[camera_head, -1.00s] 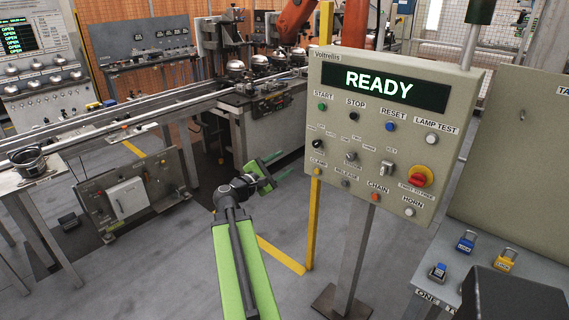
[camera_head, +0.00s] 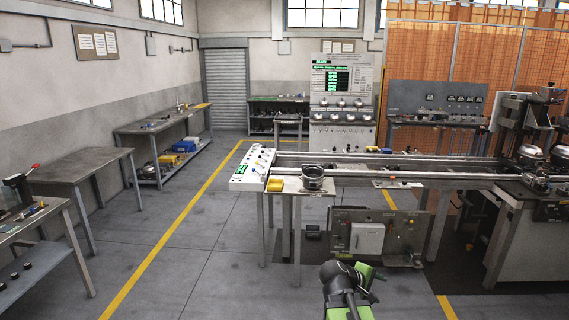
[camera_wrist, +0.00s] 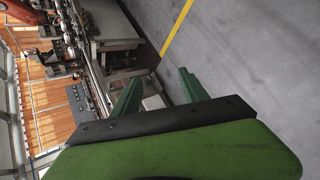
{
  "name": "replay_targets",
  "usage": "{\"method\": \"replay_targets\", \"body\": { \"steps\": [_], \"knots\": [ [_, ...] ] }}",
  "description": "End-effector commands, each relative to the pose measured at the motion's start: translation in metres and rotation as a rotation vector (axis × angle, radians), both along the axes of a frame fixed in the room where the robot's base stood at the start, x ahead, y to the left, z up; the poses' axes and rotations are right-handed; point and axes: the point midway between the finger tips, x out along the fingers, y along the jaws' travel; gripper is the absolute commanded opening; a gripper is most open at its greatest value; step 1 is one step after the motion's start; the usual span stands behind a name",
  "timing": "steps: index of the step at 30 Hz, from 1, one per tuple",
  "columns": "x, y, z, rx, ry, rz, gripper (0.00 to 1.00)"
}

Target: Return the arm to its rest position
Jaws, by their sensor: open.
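My green and black arm rises at the bottom of the head view, with my gripper (camera_head: 375,282) just right of the wrist. In the wrist view my gripper (camera_wrist: 160,92) shows two green fingers standing apart with nothing between them. The fingers are clear of everything and point over open floor toward the conveyor line. The upper arm is mostly out of the head view.
Workbenches (camera_head: 80,165) line the left wall.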

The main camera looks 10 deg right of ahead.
Motion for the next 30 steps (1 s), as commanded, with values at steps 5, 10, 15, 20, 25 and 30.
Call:
{"method": "replay_targets", "body": {
  "steps": [5, 10, 15, 20, 25, 30],
  "knots": [
    [-0.012, 0.142, -0.056, 0.453, -0.028, -0.119, 0.52],
    [-0.049, 0.227, -0.083, 0.832, 0.024, -0.395, 0.52],
    [-0.065, 0.247, -0.084, 0.915, 0.037, -0.560, 0.52],
    [-0.064, 0.247, -0.084, 0.914, 0.031, -0.566, 0.52],
    [-0.063, 0.246, -0.084, 0.913, 0.030, -0.563, 0.37],
    [-0.063, 0.246, -0.084, 0.913, 0.030, -0.563, 0.36]
  ]
}}
